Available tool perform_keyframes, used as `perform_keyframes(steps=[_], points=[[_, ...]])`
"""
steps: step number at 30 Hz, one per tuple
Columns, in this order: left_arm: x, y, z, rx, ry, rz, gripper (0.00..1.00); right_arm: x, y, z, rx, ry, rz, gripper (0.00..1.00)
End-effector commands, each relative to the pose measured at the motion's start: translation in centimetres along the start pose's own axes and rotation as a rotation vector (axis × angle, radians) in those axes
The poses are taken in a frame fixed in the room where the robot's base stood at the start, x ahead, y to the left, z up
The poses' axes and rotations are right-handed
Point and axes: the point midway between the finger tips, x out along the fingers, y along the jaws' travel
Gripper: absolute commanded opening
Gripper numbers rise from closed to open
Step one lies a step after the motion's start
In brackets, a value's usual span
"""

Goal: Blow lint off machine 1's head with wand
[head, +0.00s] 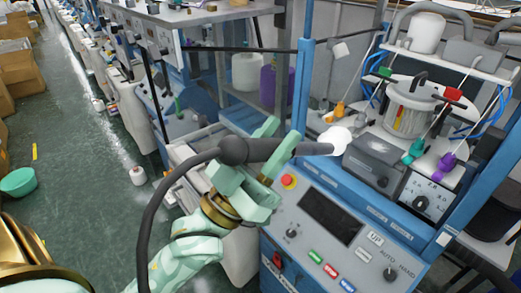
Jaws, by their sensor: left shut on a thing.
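My left gripper (268,145) is shut on a dark grey wand (300,149). The wand lies nearly level, its narrow tip pointing right. A dark hose (150,210) curves down from its left end. A white, round, fluffy-looking patch (340,137) sits just past the tip; I cannot tell whether it is lint or something else. The machine with the blue frame (303,85) carries a round head (408,108) with a metal cylinder, to the right of the tip and apart from it. My right gripper is not in view.
The control panel (330,215) with a red button (289,181) lies below the wand. Coloured yarn feeders, such as a purple one (446,162), stand around the head.

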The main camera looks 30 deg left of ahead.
Motion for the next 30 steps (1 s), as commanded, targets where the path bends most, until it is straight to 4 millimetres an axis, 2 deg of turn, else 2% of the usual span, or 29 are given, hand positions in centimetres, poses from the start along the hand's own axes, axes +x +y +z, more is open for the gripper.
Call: perform_keyframes(steps=[6, 21, 30], points=[[1.2, 0.0, 2.9, 0.000, 0.004, 0.000, 0.04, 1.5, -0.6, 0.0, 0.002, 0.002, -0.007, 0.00], [3.8, 0.0, 9.4, 0.000, 0.002, 0.000, 0.04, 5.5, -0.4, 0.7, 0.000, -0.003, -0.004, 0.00], [4.7, 0.0, 11.0, 0.000, 0.002, 0.000, 0.04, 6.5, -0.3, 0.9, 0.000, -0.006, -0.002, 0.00]])
